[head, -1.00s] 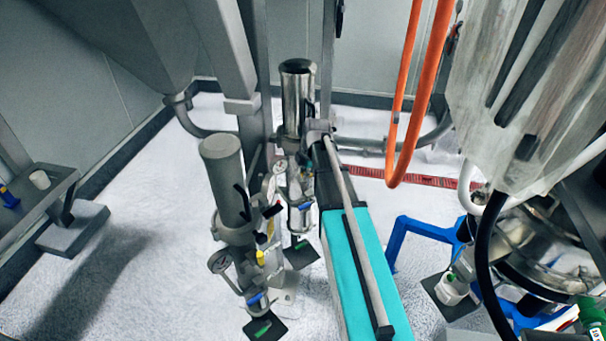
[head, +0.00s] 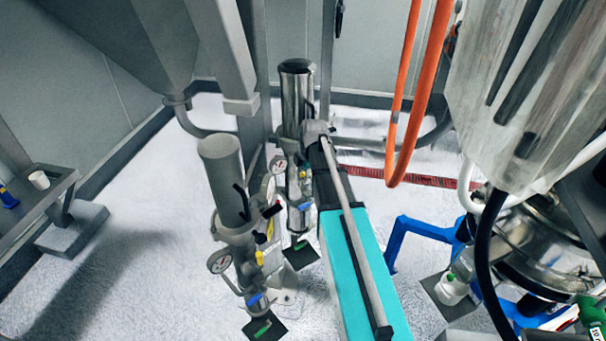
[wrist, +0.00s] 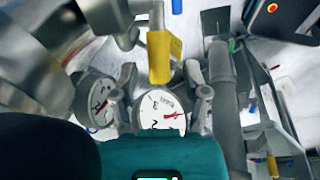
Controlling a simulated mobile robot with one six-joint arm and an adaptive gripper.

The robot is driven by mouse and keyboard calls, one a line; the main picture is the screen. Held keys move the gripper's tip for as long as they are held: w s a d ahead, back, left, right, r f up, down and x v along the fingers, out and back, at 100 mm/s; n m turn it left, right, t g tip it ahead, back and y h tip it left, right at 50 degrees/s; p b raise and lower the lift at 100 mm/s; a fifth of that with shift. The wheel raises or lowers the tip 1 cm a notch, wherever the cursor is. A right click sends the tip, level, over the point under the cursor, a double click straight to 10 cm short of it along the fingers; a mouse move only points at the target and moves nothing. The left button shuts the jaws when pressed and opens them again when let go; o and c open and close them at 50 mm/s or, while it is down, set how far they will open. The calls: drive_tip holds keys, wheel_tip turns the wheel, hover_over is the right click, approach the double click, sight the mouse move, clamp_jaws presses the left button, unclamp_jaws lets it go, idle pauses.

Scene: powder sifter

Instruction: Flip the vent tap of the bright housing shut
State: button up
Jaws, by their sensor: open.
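The bright housing (head: 297,95) is a shiny upright metal cylinder with a dark top, in the middle of the head view. Its lower fittings are partly hidden by my arm; a blue handle (head: 304,206) shows low on it. In the wrist view a yellow lever (wrist: 165,57), which looks like the vent tap, points down the picture above a white-faced gauge (wrist: 160,112). My gripper (wrist: 161,72) is open, its two grey fingers either side of the lever and gauge. I cannot tell whether they touch the lever. In the head view my gripper's fingertips are hidden.
A dull grey housing (head: 222,170) with its own gauge (head: 220,261) and blue handle stands close on the left. An orange hose (head: 408,110) hangs to the right. A blue frame (head: 425,230) and a round steel machine (head: 540,245) stand further right.

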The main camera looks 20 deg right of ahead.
drive_tip(key=shift+s+a+f+h, duration=0.1)
drive_tip(key=shift+a+f+h, duration=0.15)
drive_tip(key=shift+h, duration=0.15)
drive_tip(key=shift+r, duration=0.2)
wheel_tip(320, 180, up, 13)
drive_tip(key=s+p, duration=0.2)
drive_tip(key=p, duration=1.1)
drive_tip(key=shift+s+d, duration=0.2)
drive_tip(key=shift+d, duration=0.05)
drive_tip(key=a+h, duration=0.1)
drive_tip(key=a+h+b, duration=0.1)
drive_tip(key=a+h, duration=0.1)
drive_tip(key=a+f+h+b, duration=0.1)
drive_tip(key=a+h, duration=0.1)
drive_tip(key=shift+m, duration=0.3)
drive_tip(key=shift+r, duration=0.1)
